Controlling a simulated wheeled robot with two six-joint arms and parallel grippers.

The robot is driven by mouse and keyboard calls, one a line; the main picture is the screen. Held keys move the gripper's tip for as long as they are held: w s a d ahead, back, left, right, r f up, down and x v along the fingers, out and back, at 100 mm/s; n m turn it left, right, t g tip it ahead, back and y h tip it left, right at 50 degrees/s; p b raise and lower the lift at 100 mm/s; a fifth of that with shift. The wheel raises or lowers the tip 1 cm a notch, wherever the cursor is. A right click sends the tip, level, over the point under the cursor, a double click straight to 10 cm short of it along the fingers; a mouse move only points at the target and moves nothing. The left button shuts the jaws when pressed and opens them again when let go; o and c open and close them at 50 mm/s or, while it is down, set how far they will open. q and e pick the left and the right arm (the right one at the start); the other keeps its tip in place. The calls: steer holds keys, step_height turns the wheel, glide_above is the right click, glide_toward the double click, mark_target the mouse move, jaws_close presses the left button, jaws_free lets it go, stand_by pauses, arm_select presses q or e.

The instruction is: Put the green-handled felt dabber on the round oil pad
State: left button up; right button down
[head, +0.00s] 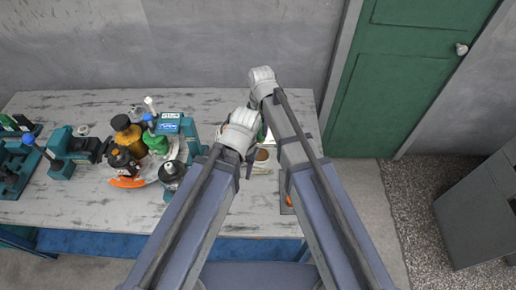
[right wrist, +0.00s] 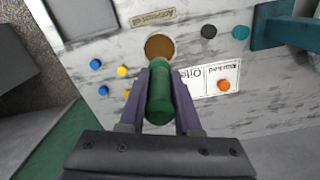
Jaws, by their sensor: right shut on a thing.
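The green-handled dabber (right wrist: 160,100) is between the fingers of my right gripper (right wrist: 161,78) in the right wrist view. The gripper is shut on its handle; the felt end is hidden. The round oil pad (right wrist: 159,47) is a brown disc on the table just beyond the dabber, and part of it also shows in the head view (head: 262,156). I cannot tell whether the dabber touches anything below. In the head view my right gripper is mostly hidden by my arms.
Near the pad lie a white card (right wrist: 207,79), an orange disc (right wrist: 223,86), a black disc (right wrist: 208,31), a teal disc (right wrist: 241,32) and several blue and yellow ones. Bottles (head: 127,135) and teal tools (head: 66,146) crowd the left of the table (head: 55,205).

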mark_target(261, 120)
arm_select(q)
steer(key=shift+f+b, duration=3.85)
steer(key=shift+f, duration=0.5)
arm_select(e)
steer(key=shift+f, duration=4.4)
arm_select(q)
steer(key=shift+f, duration=0.1)
arm_select(e)
steer(key=shift+f, duration=0.1)
arm_select(q)
steer(key=shift+f+b, duration=0.15)
steer(key=shift+b, duration=0.15)
arm_select(e)
steer(key=shift+f, duration=0.15)
steer(key=c, duration=0.6)
jaws_free()
steer(key=shift+r, duration=0.2)
arm_select(q)
step_height(261, 120, up, 12)
steer(key=p, duration=1.2)
steer(key=shift+r+p, duration=0.25)
steer(key=shift+p, duration=0.05)
arm_select(e)
step_height(261, 120, up, 12)
steer(key=shift+d+r, duration=0.1)
